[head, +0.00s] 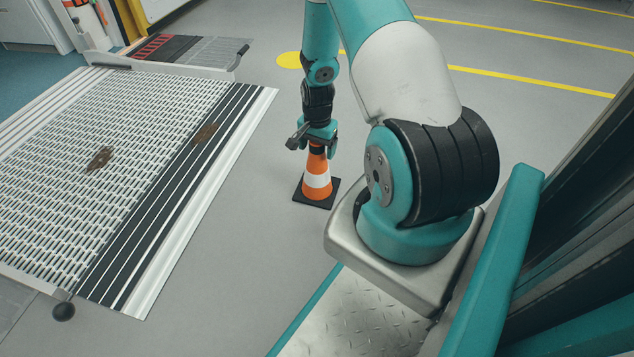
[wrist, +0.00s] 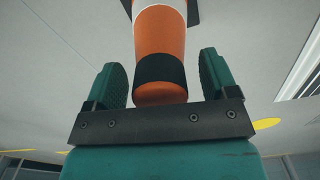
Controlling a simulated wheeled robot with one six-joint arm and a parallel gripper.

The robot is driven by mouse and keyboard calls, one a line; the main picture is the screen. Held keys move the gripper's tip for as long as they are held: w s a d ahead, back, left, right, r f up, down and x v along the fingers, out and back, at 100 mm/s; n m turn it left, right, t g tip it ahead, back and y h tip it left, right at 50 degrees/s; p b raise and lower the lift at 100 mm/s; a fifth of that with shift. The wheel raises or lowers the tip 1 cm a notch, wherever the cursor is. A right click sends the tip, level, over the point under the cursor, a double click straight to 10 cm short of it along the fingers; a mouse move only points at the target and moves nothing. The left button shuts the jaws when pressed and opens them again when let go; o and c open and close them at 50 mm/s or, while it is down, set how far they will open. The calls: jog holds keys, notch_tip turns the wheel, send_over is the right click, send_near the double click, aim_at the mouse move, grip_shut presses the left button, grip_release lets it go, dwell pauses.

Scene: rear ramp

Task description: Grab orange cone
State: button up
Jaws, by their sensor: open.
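The orange cone (head: 317,179) has a white band and a black square base, and stands upright on the grey floor right of the ramp. My gripper (head: 317,146) is at the cone's top from above. In the wrist view the cone's orange tip with a black band (wrist: 160,72) lies between the two teal fingers of my gripper (wrist: 160,80). The fingers are open, with a visible gap on each side of the cone. The cone's base is mostly cut off at the top of the wrist view.
A slatted metal ramp (head: 120,150) with dark strips and brown stains lies to the left. A black knob (head: 64,311) sits at its near edge. A red and black panel (head: 170,47) is behind it. Yellow floor lines (head: 530,80) run at the back right. Floor around the cone is clear.

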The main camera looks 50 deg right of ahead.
jog(key=c, duration=1.5)
jog(key=shift+r, duration=0.1)
grip_shut()
jog(key=shift+r, duration=0.1)
